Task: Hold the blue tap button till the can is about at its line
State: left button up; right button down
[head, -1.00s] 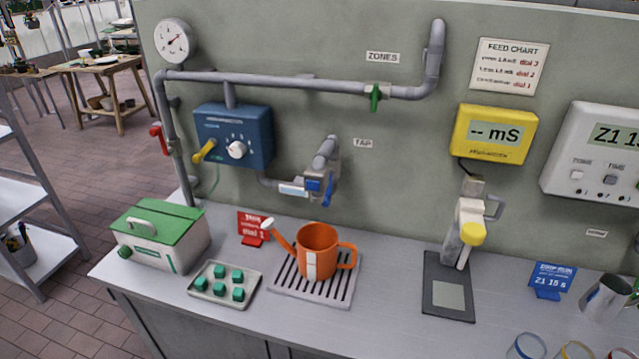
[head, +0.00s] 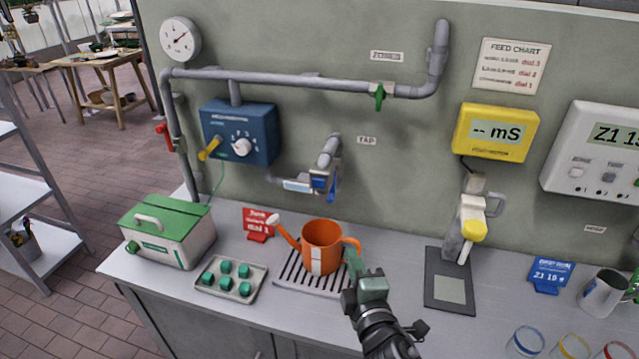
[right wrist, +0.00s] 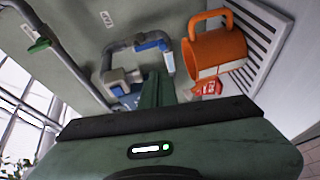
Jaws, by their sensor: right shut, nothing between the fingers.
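The orange watering can (head: 322,250) stands upright on the slotted drip tray (head: 290,283), with a pale strip on its front. The tap (head: 326,160) with its blue button (head: 319,180) is on the wall above the can. My right gripper (head: 354,262) is shut and empty, in front of the can's handle side in the head view; I cannot tell whether it touches the can. In the right wrist view the shut fingers (right wrist: 155,90) point toward the tap's blue part (right wrist: 153,45), with the can (right wrist: 215,50) to the right. My left gripper is out of view.
A blue dosing box (head: 238,132) with a yellow lever hangs at the left. A green-lidded box (head: 168,232) and a tray of green cubes (head: 231,291) stand left of the can. A meter stand (head: 466,225) stands to the right. Counter between can and stand is mostly clear.

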aim_at(318, 183)
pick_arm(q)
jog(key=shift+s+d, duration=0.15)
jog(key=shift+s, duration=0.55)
pick_arm(e)
jog(key=a+r+n+t+y, duration=0.2)
jog(key=a+r+n+y, duration=0.5)
jog(key=a+r+n, duration=0.2)
jog(key=shift+w+a+r+n, duration=0.15)
jog(key=shift+w+a+n, duration=0.2)
jog(key=shift+n, duration=0.85)
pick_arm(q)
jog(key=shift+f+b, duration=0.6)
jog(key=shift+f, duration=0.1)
pick_arm(e)
jog(key=w+d, duration=0.2)
jog(key=w, duration=0.6)
jog(key=shift+w+d, duration=0.15)
jog(key=shift+d, duration=0.25)
jog(key=shift+w, duration=0.1)
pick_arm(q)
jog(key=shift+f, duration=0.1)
pick_arm(e)
jog(key=shift+w+d, duration=0.1)
jog(key=shift+w, duration=0.2)
jog(key=shift+w+d, duration=0.15)
jog(key=shift+w, duration=0.2)
dwell(2.5)
